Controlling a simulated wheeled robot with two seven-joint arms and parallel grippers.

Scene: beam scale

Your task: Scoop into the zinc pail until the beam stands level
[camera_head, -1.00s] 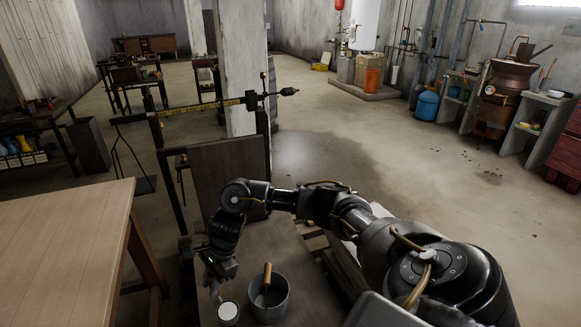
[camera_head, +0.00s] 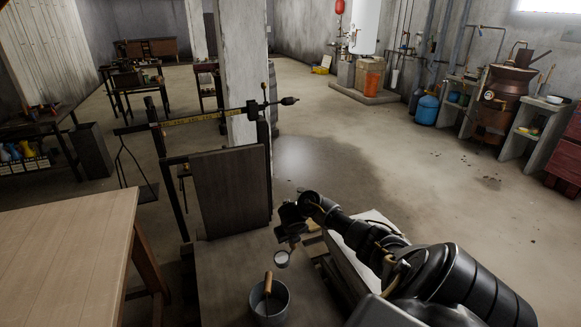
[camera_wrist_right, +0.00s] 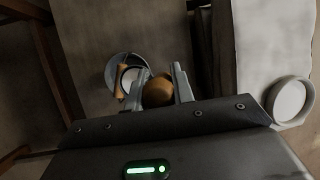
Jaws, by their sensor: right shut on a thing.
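The zinc pail (camera_head: 281,307) stands on the platform (camera_head: 220,285) of the beam scale. A wooden grip (camera_head: 268,282) rises at the pail; I cannot tell what it belongs to. My right gripper (camera_head: 291,238) is shut on a scoop's handle, whose round wooden end (camera_wrist_right: 158,90) shows between the fingers in the right wrist view. The scoop's cup (camera_head: 282,260), pale inside, hangs below the gripper, behind the pail. The brass-coloured beam (camera_head: 205,115) slopes up to the right in the picture; I cannot tell whether it is level. My left gripper is out of view.
A dark upright board (camera_head: 230,190) stands behind the platform. A wooden table (camera_head: 65,250) is at the left.

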